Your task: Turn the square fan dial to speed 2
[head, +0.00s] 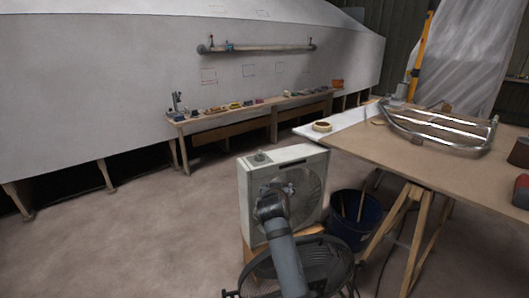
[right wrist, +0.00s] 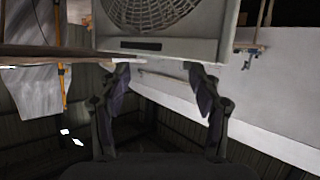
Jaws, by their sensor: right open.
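The square fan (head: 318,165) is a pale box with a round grille, standing upright left of the workbench. Its dial (head: 261,156) is a small greenish knob on the top face, toward the left. My right arm reaches up in front of the fan, and its gripper (head: 288,188) is in front of the grille, lower than the dial. In the right wrist view, which looks upside down, the open, empty gripper (right wrist: 161,78) has its two fingers apart near the fan's edge (right wrist: 160,57). The dial is not visible there, and its setting is too small to read. My left gripper is not in view.
A round black-caged fan (head: 338,272) is low in front of the square fan. A dark blue bucket (head: 355,222) stands right of it. The workbench (head: 400,150) holds a metal rail frame (head: 440,127) and a tape roll (head: 322,126). Floor at left is clear.

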